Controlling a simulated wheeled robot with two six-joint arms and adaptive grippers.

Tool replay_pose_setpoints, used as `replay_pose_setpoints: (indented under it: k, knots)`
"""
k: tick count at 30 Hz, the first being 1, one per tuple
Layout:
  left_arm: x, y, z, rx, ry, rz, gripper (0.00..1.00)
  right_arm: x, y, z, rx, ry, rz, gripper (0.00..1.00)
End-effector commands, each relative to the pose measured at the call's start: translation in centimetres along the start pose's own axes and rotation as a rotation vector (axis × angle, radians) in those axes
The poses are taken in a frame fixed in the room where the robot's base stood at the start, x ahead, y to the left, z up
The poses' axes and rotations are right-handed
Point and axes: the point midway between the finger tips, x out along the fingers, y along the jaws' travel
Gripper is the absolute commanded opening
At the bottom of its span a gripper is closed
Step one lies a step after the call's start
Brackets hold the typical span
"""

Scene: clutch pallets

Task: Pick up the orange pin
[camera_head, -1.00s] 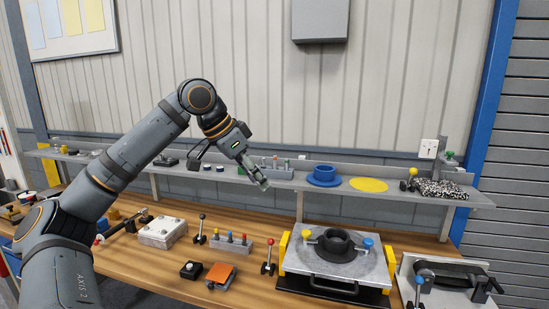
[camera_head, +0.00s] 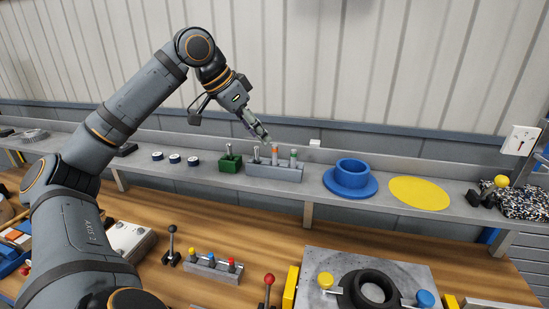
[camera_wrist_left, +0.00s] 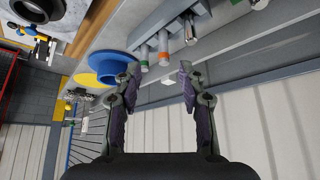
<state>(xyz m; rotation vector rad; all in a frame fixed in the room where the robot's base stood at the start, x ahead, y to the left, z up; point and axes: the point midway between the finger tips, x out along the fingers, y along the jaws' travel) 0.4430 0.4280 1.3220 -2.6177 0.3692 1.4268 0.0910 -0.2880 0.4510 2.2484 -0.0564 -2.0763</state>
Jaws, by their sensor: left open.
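The orange pin (camera_head: 275,153), a grey pin with an orange band, stands upright in a grey holder block (camera_head: 262,171) on the shelf, between a plain grey pin (camera_head: 256,155) and a green-banded pin (camera_head: 293,158). My left gripper (camera_head: 262,136) is open and empty, above the holder close to the pins. In the left wrist view the fingers (camera_wrist_left: 159,74) are spread, and the orange pin (camera_wrist_left: 163,47) shows beyond and between them, apart from both. The green-banded pin (camera_wrist_left: 144,58) is near the tip of one finger. My right gripper is not in view.
A green block (camera_head: 230,163) stands left of the holder, and a blue flanged ring (camera_head: 351,180) and yellow disc (camera_head: 419,192) lie to its right. The wall (camera_head: 400,70) rises behind the shelf. A workbench with levers and a clamp fixture is below.

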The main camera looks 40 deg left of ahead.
Motion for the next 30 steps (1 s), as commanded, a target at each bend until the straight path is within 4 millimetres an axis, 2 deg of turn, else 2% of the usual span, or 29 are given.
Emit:
replay_pose_setpoints:
  k: [1, 4, 10, 15, 18, 21, 27, 30]
  knots:
    - [1.2, 0.0, 0.1, 0.0, -0.002, 0.003, 0.41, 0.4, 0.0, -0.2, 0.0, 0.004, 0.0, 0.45]
    - [2.9, 0.0, 0.1, 0.0, -0.002, 0.003, 0.41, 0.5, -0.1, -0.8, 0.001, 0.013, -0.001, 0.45]
    - [3.9, 0.0, -0.1, -0.001, 0.0, 0.001, 0.41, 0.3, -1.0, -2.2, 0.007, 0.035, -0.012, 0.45]
    - [6.5, -0.2, -0.6, -0.001, -0.004, 0.003, 0.41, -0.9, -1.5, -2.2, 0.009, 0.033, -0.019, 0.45]
    - [8.1, -0.2, -0.5, -0.001, -0.002, 0.002, 0.41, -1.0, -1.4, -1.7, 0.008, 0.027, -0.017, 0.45]
    - [8.8, -0.2, -0.5, -0.001, -0.001, 0.001, 0.41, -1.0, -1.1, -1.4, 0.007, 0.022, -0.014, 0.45]
    - [8.9, -0.2, -0.5, -0.001, 0.001, 0.0, 0.41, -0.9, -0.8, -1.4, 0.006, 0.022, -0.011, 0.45]
    - [8.9, -0.2, -0.5, -0.001, 0.001, 0.0, 0.27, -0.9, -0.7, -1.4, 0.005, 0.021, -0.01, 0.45]
